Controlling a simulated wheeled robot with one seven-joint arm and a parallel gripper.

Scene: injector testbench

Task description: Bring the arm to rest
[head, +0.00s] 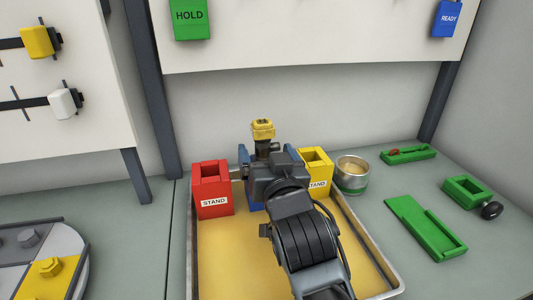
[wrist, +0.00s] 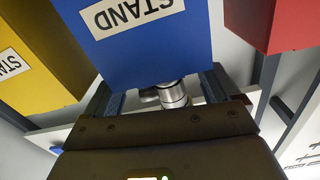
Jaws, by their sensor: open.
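My gripper (wrist: 158,82) is open, with its two dark fingers spread apart in the wrist view. A silver cylindrical part (wrist: 174,95) shows between the fingers, close to the blue stand (wrist: 150,50); I cannot tell whether it touches a finger. In the head view my arm reaches over the tray, and its wrist (head: 275,180) hides most of the blue stand (head: 243,154). A yellow-topped part with a dark body (head: 263,129) rises upright just behind my wrist.
A red stand (head: 212,190) and a yellow stand (head: 317,163) flank my wrist in the yellow tray (head: 218,262). A metal cup (head: 352,172) and green fixtures (head: 425,228) are to the right. A wall panel with a green HOLD sign (head: 190,18) is behind.

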